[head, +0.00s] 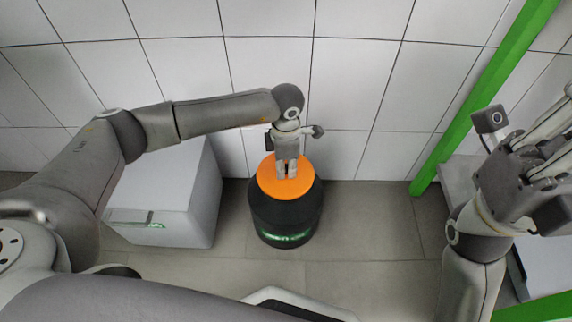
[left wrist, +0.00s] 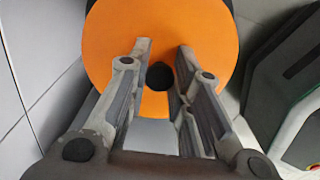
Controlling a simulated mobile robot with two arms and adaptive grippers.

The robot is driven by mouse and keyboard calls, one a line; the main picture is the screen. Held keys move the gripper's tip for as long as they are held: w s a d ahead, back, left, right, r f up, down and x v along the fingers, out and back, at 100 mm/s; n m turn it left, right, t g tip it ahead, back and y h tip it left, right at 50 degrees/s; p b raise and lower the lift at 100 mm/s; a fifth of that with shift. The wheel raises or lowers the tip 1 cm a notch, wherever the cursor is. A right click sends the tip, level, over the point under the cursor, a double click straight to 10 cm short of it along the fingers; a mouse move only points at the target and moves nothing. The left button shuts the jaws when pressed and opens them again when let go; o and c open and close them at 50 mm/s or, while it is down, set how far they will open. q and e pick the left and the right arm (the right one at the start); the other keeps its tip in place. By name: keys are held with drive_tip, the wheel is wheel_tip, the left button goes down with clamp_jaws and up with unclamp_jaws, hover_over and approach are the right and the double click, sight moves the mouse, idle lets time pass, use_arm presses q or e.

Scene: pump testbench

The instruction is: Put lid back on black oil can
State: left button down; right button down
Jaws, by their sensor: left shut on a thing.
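The black oil can (head: 285,217) stands upright on the floor near the tiled wall, with a green label low on its front. The round orange lid (head: 306,184) is on top of the can. My left gripper (head: 286,177) comes down from above and is shut on the lid at its middle. In the left wrist view the orange lid (left wrist: 215,35) fills the upper middle, and the left gripper's fingers (left wrist: 160,75) sit either side of a dark round spot on it. Whether the lid is fully seated is hard to tell. My right gripper (head: 530,170) is at the right, away from the can.
A white box (head: 165,200) stands on the floor left of the can. A green post (head: 480,100) slants up at the right, beside a grey unit (head: 460,178). The tiled wall (head: 350,90) is close behind. Floor to the can's right is clear.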

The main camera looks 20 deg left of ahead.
idle(0.3)
use_arm(q)
drive_tip(key=c, duration=0.7)
unclamp_jaws()
drive_tip(key=shift+c, duration=0.2)
